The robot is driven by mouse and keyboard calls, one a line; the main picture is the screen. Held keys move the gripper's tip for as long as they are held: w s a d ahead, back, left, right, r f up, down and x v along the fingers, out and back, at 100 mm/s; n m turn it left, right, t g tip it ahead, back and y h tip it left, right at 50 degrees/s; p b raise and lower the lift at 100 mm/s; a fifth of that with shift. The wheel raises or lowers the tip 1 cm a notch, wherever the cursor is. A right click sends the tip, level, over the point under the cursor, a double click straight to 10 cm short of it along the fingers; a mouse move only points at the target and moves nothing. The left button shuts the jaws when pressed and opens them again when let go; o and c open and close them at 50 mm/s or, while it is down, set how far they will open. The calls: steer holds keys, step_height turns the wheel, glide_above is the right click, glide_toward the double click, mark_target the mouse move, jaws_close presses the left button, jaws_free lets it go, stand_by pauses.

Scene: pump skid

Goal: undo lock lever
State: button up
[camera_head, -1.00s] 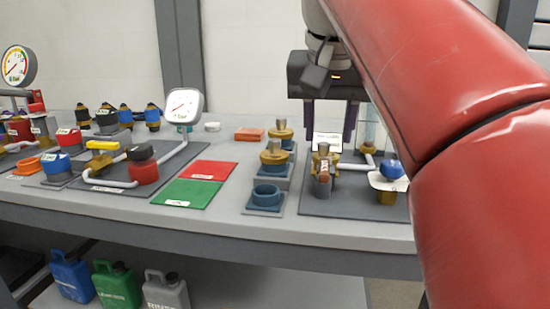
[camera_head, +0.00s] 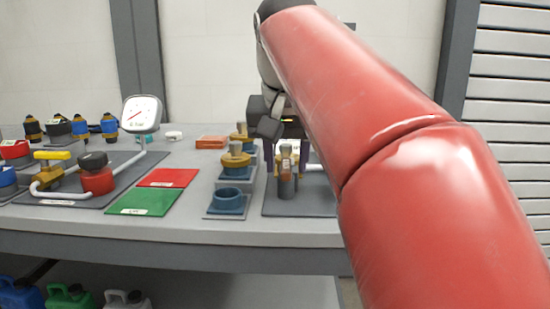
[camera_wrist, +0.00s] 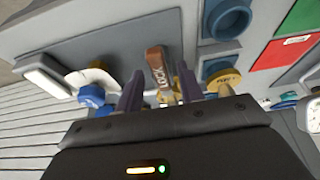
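The lock lever (camera_wrist: 157,66) is a brown handle marked LOCK on a grey post. In the wrist view it stands between the two purple fingers of my gripper (camera_wrist: 160,75). The fingers are open, one on each side, with visible gaps to the lever. In the head view the lever (camera_head: 285,168) is at the middle right on the grey base plate (camera_head: 276,207). My gripper (camera_head: 286,172) is lowered there, its fingers on both sides of the lever and its brass fitting. My red arm hides the right part of this plate.
The blue knob (camera_wrist: 91,95) and white pipe (camera_wrist: 88,78) are near my gripper. Red (camera_head: 168,178) and green mats (camera_head: 143,201) and a gauge (camera_head: 141,114) are further left.

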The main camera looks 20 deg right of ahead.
jaws_close()
